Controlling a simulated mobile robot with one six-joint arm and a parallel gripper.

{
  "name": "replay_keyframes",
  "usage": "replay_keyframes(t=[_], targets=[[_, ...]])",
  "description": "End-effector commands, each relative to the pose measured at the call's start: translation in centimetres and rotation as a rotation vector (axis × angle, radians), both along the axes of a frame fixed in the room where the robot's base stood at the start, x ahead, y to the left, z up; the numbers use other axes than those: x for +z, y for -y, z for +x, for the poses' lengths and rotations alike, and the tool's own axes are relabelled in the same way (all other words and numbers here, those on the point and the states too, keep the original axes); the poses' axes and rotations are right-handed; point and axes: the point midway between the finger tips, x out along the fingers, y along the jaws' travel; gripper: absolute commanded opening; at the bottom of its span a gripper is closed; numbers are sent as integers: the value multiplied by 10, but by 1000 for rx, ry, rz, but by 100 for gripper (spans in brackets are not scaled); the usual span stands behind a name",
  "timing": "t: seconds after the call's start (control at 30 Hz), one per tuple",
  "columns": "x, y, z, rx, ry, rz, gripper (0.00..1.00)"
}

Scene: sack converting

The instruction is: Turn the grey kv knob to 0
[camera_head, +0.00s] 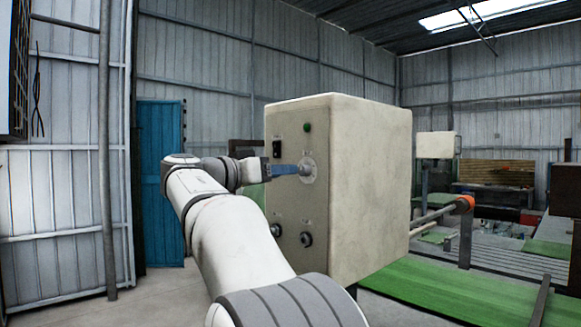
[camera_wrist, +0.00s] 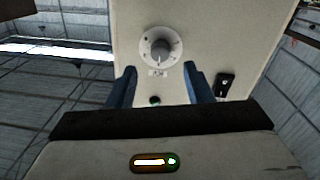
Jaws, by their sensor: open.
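The grey knob (camera_wrist: 160,48) sits on a round pale dial plate on the face of a beige control box (camera_head: 350,190). In the wrist view the dial is ahead of my gripper (camera_wrist: 158,82), between and beyond the two blue fingers. The fingers are apart and nothing is between them. In the head view my gripper (camera_head: 290,170) reaches from the left to the box face, and the knob (camera_head: 308,169) shows just past the fingertips. I cannot tell whether they touch it. The label and dial marks are too small to read.
The box also carries a green button (camera_head: 307,127), a black switch (camera_head: 277,150) and two lower dark knobs, one of them (camera_head: 306,239) clear of my arm. A roller with an orange end (camera_head: 464,203) and a green belt (camera_head: 450,292) lie to the right.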

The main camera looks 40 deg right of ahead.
Motion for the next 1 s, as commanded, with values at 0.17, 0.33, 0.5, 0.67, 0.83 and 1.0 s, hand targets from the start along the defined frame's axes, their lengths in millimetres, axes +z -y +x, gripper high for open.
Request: replay_keyframes(t=[0.17,0.33,0.5,0.67,0.83,1.0], targets=[[3,31,0,-3,-4,1,46],[1,47,2,0,-3,1,46],[0,51,2,1,-3,1,46],[-1,51,2,1,-3,2,46],[0,51,1,1,-3,2,32],[0,51,1,0,-3,2,18]])
